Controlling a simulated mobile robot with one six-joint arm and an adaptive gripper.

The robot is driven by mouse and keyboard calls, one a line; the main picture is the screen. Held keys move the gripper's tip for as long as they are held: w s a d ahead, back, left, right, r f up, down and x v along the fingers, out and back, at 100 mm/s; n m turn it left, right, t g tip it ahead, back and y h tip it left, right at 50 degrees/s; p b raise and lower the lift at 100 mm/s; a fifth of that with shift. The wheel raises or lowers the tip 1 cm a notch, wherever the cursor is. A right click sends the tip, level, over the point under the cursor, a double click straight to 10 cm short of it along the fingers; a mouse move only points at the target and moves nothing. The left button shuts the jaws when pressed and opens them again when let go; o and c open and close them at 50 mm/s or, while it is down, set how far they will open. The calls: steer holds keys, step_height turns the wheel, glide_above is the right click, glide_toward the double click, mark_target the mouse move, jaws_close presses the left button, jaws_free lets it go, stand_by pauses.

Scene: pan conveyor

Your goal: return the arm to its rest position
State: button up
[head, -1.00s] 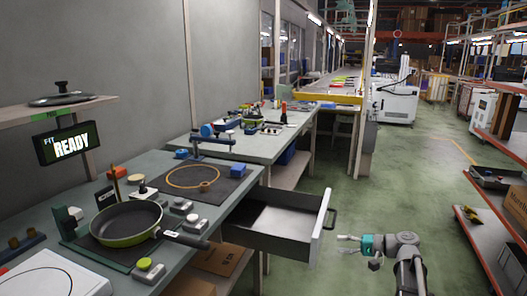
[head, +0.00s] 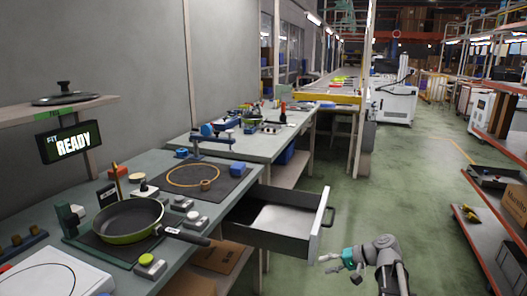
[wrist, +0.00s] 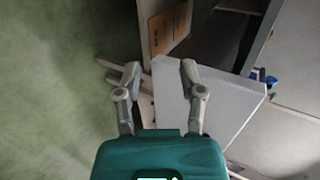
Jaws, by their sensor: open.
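My gripper (head: 330,263) is open and empty, low over the floor at the lower right of the head view. It is just right of the open drawer (head: 319,222) and apart from the drawer's handle. In the wrist view my gripper (wrist: 160,72) has its two fingers spread, pointing toward the pale drawer front (wrist: 205,110) and the wooden parts below. No object is between the fingers.
The workbench (head: 225,216) on the left carries a frying pan (head: 127,220). Above it are a READY sign (head: 72,142) and a shelf with a lid (head: 66,95). An orange-edged rack (head: 470,235) stands on the right. Green floor between is clear.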

steer(key=s+a+f+n+g+h, duration=0.3)
steer(key=s+f+h, duration=0.6)
steer(key=s+h, duration=0.3)
step_height(320, 180, up, 31)
steer(key=p, duration=3.1)
steer(key=shift+s+f, duration=0.15)
steer(key=shift+s, duration=0.15)
